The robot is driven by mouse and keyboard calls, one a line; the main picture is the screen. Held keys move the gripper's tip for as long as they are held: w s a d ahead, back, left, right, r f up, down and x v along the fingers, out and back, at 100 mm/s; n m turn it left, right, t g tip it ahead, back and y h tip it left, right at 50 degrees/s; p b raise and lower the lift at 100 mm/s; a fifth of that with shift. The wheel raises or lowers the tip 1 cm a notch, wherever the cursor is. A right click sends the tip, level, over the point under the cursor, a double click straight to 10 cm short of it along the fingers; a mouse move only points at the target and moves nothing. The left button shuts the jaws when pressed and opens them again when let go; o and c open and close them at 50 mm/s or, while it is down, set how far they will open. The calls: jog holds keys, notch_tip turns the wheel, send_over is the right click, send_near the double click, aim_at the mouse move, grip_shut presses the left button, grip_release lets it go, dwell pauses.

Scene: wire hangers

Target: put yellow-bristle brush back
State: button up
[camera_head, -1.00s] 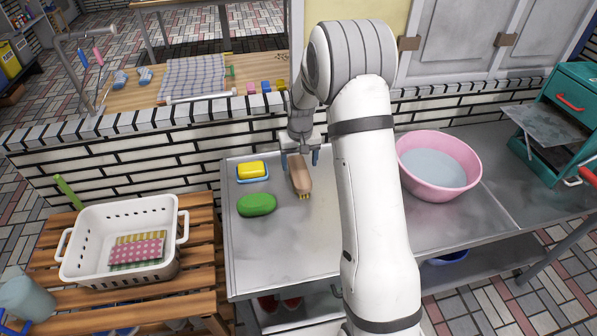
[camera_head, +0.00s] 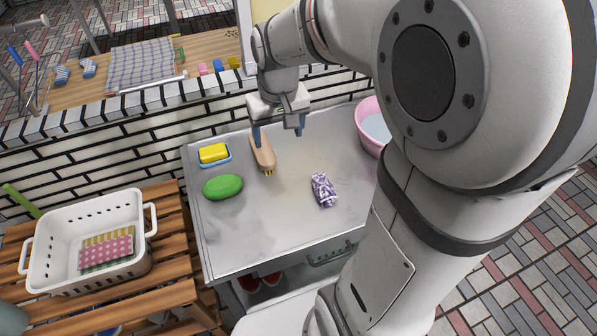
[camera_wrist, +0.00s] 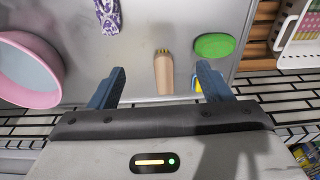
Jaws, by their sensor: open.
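The brush (camera_head: 263,153) lies on the metal table, its tan wooden back up and a few yellow bristles showing at its near end. It also shows in the wrist view (camera_wrist: 163,73), between my two fingers but beyond their tips. My gripper (camera_head: 278,134) is open and empty, with blue fingers pointing down above the far part of the table. In the wrist view my gripper (camera_wrist: 161,80) has its fingers wide apart. The brush looks apart from both fingers. Most of the bristles are hidden under the brush.
A yellow sponge on a blue dish (camera_head: 214,154) and a green oval (camera_head: 222,187) lie left of the brush. A purple-white patterned cloth (camera_head: 324,190) lies to the right. A pink basin (camera_head: 369,125) is partly behind my arm. A white basket (camera_head: 140,262) stands on a wooden rack.

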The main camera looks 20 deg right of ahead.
jog(key=s, duration=1.3)
jog(key=shift+a+r+t, duration=0.15)
jog(key=shift+a+t, duration=0.05)
jog(key=shift+t, duration=0.2)
jog(key=shift+c, duration=0.2)
